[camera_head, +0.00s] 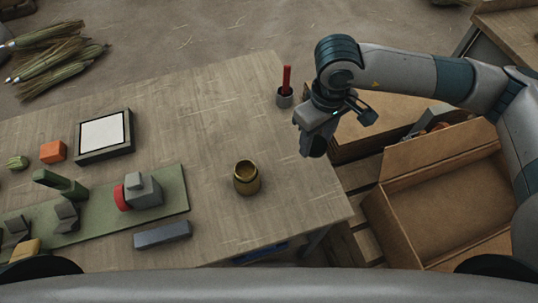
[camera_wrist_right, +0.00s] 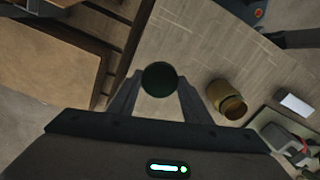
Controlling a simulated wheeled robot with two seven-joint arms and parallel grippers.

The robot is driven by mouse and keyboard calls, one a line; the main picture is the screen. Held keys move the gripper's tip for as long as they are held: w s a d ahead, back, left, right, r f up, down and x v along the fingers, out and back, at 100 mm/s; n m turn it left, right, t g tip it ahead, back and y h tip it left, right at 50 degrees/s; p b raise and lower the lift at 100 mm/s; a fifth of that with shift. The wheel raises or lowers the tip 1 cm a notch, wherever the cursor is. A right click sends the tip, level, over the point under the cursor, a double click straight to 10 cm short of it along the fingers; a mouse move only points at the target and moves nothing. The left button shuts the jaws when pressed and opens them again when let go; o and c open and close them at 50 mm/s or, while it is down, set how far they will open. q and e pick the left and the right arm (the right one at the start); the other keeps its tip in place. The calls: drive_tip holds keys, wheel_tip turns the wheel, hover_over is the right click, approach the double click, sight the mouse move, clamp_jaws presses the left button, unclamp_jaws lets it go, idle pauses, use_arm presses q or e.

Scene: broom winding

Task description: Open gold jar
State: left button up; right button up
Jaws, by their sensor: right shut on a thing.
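The gold jar (camera_head: 246,181) stands upright on the wooden table. Its top is open and its inside shows; it also shows in the right wrist view (camera_wrist_right: 224,98). In the head view the lid is a dark shape under the fingers. The lid is apart from the jar. My left gripper is not in view.
A small grey cup with a red stick (camera_head: 285,90) stands at the table's far right. A green board (camera_head: 175,200) with grey blocks lies to the left, with a grey bar (camera_head: 162,235) in front. Open cardboard boxes (camera_head: 440,200) are at the right. Table around the jar is clear.

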drive_tip(key=a+f+p, duration=0.2)
drive_tip(key=a, duration=0.3)
drive_tip(key=p, duration=0.3)
hover_over(272, 162)
wheel_tip(272, 162, down, 4)
drive_tip(key=shift+r, duration=0.1)
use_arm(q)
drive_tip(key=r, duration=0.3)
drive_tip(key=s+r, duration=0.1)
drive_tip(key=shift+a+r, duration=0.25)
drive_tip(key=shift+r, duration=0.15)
use_arm(e)
drive_tip(key=shift+f, duration=0.55)
drive_tip(key=shift+f+p, duration=0.8)
drive_tip(key=shift+f, duration=0.75)
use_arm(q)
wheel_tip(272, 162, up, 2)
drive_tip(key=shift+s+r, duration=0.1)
